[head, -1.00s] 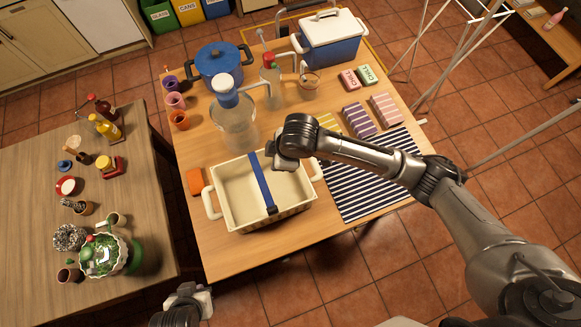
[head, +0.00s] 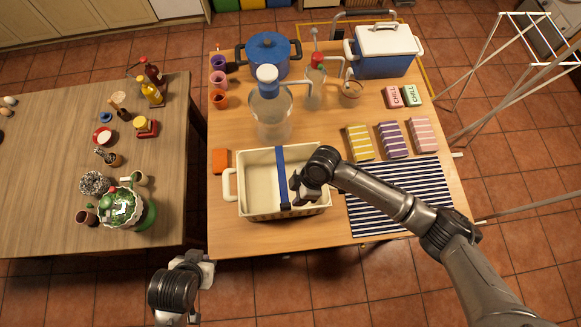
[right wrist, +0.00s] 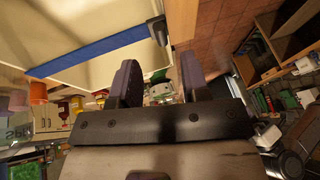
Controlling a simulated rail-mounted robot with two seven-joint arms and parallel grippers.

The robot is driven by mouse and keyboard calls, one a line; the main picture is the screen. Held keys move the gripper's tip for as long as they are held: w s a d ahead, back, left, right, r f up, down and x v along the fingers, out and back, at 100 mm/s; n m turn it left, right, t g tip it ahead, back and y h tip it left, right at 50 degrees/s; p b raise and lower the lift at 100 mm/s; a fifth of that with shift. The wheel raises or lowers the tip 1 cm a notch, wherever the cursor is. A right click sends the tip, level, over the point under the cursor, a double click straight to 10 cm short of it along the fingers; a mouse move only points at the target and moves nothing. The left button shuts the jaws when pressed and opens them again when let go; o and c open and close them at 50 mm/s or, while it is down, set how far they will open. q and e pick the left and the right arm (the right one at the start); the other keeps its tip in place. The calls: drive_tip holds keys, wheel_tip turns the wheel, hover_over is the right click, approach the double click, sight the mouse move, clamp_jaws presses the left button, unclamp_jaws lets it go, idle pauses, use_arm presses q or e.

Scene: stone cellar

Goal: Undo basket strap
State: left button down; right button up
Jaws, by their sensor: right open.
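A cream basket (head: 258,213) with side handles stands on the wooden table, and a blue strap (head: 281,165) crosses its open top. A dark buckle (head: 286,208) sits on the strap at the basket's near rim. My right gripper (head: 298,196) is over the basket's right half, just right of the strap near the buckle. In the right wrist view its fingers (right wrist: 158,82) are apart with nothing between them; the strap (right wrist: 90,52) and buckle (right wrist: 157,30) show beyond them, apart from the fingers. My left gripper (head: 205,268) is low, off the table's front left; its opening is unclear.
An orange block (head: 220,161) lies left of the basket. A striped mat (head: 400,205) lies right, under my right arm. A glass dispenser (head: 272,118), blue pot (head: 268,55) and cooler (head: 385,55) stand behind. The table's front strip is clear.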

sight(289, 204)
drive_tip(key=shift+x, duration=3.15)
clamp_jaws()
